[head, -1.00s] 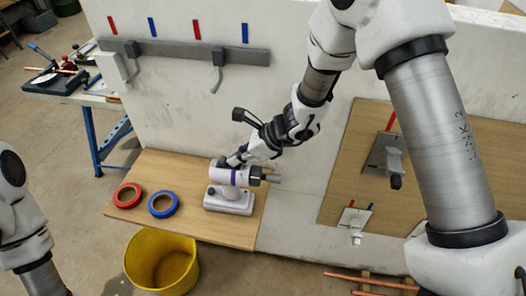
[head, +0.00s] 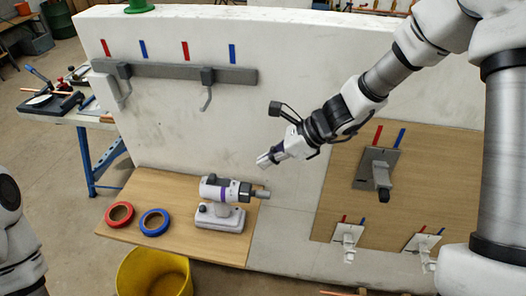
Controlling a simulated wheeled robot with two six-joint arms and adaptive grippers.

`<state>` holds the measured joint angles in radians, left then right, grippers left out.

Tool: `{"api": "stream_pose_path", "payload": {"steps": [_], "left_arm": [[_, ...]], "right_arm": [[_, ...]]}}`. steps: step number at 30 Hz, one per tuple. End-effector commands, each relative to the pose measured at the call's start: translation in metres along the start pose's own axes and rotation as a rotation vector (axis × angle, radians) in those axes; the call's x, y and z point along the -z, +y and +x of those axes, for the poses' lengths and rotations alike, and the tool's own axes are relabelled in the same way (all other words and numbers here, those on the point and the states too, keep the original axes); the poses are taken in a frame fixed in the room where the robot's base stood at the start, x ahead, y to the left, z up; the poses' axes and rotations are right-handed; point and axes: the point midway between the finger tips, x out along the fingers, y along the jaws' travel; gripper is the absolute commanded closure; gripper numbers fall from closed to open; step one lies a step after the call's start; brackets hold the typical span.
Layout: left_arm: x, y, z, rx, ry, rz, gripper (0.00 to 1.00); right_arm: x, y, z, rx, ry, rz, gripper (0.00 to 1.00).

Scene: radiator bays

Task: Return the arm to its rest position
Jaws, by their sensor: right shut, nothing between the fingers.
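My right gripper (head: 268,160) is shut and empty. It hangs in the air in front of the white wall, above and to the right of the drill (head: 222,204). The white and grey drill, with a purple band, stands upright on its base on the wooden board and is apart from the gripper. My left arm (head: 18,240) shows only in part at the left edge; its gripper is out of view.
Red tape (head: 119,214) and blue tape (head: 154,222) lie left of the drill. A yellow bucket (head: 153,274) stands below. A grey rail (head: 180,72) with hooks is on the white wall (head: 300,60). Brackets, including a grey one (head: 377,168), sit on the right-hand panel.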

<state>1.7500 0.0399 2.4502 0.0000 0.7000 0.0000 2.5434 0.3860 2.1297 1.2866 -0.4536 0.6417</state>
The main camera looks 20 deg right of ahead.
Motion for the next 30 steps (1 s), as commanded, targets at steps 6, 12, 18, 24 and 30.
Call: {"api": "stream_pose_path", "payload": {"steps": [6, 12, 18, 24, 30], "left_arm": [[0.000, 0.000, 0.001, 0.000, 0.000, 0.000, 0.52], [0.000, 0.000, 0.014, 0.000, 0.000, 0.000, 0.52], [0.000, 0.000, 0.026, 0.000, 0.000, 0.000, 0.52], [0.000, 0.000, 0.039, 0.000, 0.000, 0.000, 0.52], [0.000, 0.000, 0.039, 0.000, 0.000, 0.000, 0.52]], "right_arm": [[0.006, 0.002, 0.005, -0.008, 0.007, 0.008, 1.00], [0.087, 0.046, 0.065, -0.152, 0.151, 0.080, 1.00], [0.225, 0.156, 0.099, -0.466, 0.470, -0.096, 1.00], [0.357, 0.240, 0.076, -0.864, 0.682, -0.761, 1.00], [0.365, 0.224, 0.095, -0.897, 0.509, -1.669, 1.00]]}}
